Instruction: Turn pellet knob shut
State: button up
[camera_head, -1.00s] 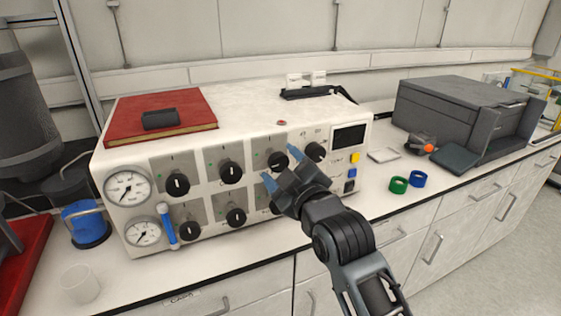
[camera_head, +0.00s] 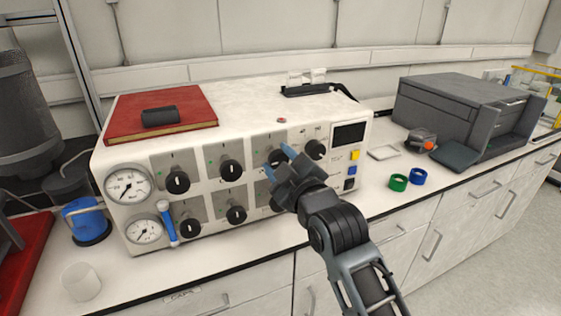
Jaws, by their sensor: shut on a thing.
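The white control box (camera_head: 250,105) stands on the bench with two rows of black knobs on its front. My gripper (camera_head: 277,161) is at the third knob from the left in the upper row (camera_head: 275,157). Its two blue fingertips lie on either side of this knob and are shut on it. The gripper body hides part of the knob and most of the lower knob below it. The labels are too small to read, so I cannot tell which knob is named pellet.
Other upper knobs (camera_head: 231,170) and (camera_head: 315,150) flank the held one. Two gauges (camera_head: 128,186) and a blue-handled lever (camera_head: 168,226) are at the left. A red book (camera_head: 190,108) lies on the box. Green (camera_head: 398,182) and blue (camera_head: 418,177) rings lie right of it.

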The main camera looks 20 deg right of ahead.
jog(key=shift+m, duration=0.3)
jog(key=m, duration=0.3)
jog(key=shift+m, duration=0.3)
jog(key=m, duration=0.4)
jog(key=shift+a+f, duration=0.1)
jog(key=m, duration=0.9)
jog(key=shift+m, duration=0.3)
jog(key=o, duration=1)
jog(key=shift+o, duration=0.2)
